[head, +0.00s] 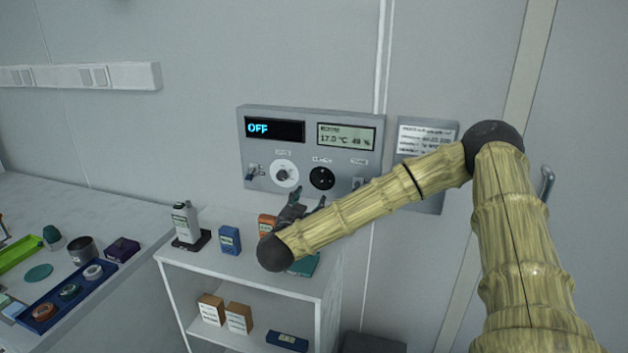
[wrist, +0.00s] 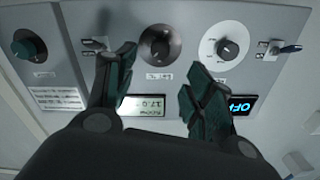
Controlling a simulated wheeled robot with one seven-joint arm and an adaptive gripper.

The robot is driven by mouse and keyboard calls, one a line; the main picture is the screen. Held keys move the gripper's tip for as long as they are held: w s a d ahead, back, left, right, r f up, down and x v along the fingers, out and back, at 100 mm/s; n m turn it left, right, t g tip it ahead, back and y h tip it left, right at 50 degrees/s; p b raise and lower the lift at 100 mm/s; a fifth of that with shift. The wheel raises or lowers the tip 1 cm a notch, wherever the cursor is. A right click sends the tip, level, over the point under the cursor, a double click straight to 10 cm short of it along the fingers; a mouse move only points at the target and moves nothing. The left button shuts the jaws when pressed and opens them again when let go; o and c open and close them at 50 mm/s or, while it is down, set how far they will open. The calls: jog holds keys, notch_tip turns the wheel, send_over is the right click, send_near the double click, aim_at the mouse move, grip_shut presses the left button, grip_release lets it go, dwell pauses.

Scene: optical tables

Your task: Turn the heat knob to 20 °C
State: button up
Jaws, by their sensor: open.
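A grey control panel (head: 305,145) on the wall has one display reading OFF and another showing 17.0 °C and 48 %. Below them are a black knob on a white dial (head: 285,173) and an all-dark knob (head: 322,178). Their labels are too small to read, so I cannot tell which is the heat knob. In the wrist view, turned upside down, the white dial (wrist: 228,48) lies right and the dark knob (wrist: 159,45) lies centre. My gripper (head: 307,200) is open and empty just below the knobs; its fingers (wrist: 160,70) frame the dark knob, apparently not touching it.
Toggle switches (head: 250,174) flank the knobs. A second panel with a notice (head: 427,137) is partly behind my arm; the wrist view shows its knob (wrist: 29,46). A white shelf (head: 190,257) with small boxes stands below. A table with a blue tray (head: 45,317) is left.

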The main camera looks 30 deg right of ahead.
aim_at(320, 183)
jog(key=p+x, duration=0.3)
jog(key=x, duration=0.6)
jog(key=shift+r, duration=0.2)
jog(key=shift+p+x, duration=0.35)
jog(key=shift+x, duration=0.45)
jog(key=shift+f, duration=0.15)
jog(key=c, duration=1)
